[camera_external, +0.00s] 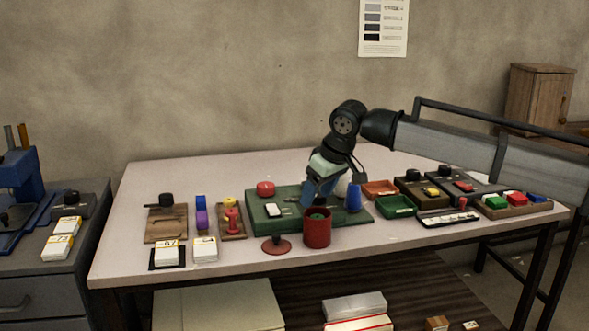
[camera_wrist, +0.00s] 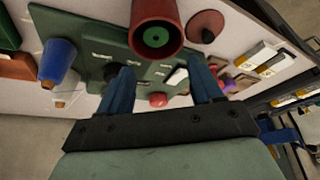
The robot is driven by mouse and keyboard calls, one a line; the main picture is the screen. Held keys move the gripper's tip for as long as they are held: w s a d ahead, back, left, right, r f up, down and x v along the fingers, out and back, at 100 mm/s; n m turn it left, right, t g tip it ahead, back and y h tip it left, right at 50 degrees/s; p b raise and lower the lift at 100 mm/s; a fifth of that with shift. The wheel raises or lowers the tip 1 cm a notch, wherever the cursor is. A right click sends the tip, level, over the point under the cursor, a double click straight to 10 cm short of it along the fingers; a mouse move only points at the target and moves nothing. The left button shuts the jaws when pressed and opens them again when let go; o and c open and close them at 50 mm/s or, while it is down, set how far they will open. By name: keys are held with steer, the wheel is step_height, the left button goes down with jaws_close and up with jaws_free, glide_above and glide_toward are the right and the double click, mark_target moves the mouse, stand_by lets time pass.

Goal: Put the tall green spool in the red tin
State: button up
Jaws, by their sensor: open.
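The red tin (camera_external: 317,236) stands at the front edge of the green mat, and in the wrist view (camera_wrist: 141,12) I look into its mouth. A round green piece with a dark centre hole, which looks like the green spool's end (camera_wrist: 155,37), sits inside the tin. Its green top also shows at the tin's mouth in the external view (camera_external: 317,216). The rest of the spool is hidden by the tin wall. My gripper (camera_wrist: 158,72) is open and empty, with its blue fingers apart. In the external view my gripper (camera_external: 318,192) is just behind and above the tin.
A blue cone-shaped spool (camera_external: 354,198) and a white one (camera_wrist: 67,96) stand right of the tin in the external view. A red round disc (camera_external: 277,246) lies left of it. A green tray (camera_external: 397,207) is farther right. The green mat (camera_external: 262,219) has several small items.

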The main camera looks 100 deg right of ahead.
step_height(320, 180, up, 5)
steer(key=shift+r, duration=0.2)
stand_by(0.6)
steer(key=n, duration=0.2)
glide_toward(316, 217)
steer(key=s+a, duration=0.1)
steer(key=s, duration=0.1)
steer(key=s+a+f+n+g+y, duration=0.1)
steer(key=s+a+f, duration=0.4)
steer(key=a+f, duration=0.55)
steer(key=s+a+f+n+g+y, duration=0.15)
steer(key=s+a+f, duration=0.35)
steer(key=a+f, duration=0.55)
steer(key=s+a+f+n+y, duration=0.1)
steer(key=s+a+f, duration=0.4)
steer(key=a+f, duration=0.55)
steer(key=s+a+f+n+g, duration=0.2)
steer(key=s+a+f, duration=0.6)
steer(key=s+a, duration=0.4)
steer(key=s+a+f+n+g, duration=0.3)
steer(key=s+a+f, duration=0.6)
steer(key=s+a, duration=0.3)
steer(key=s+g, duration=0.1)
steer(key=s, duration=0.2)
steer(key=shift+s+a+f+n+g, duration=0.2)
steer(key=shift+f+n+g, duration=0.05)
steer(key=shift+n+g, duration=0.1)
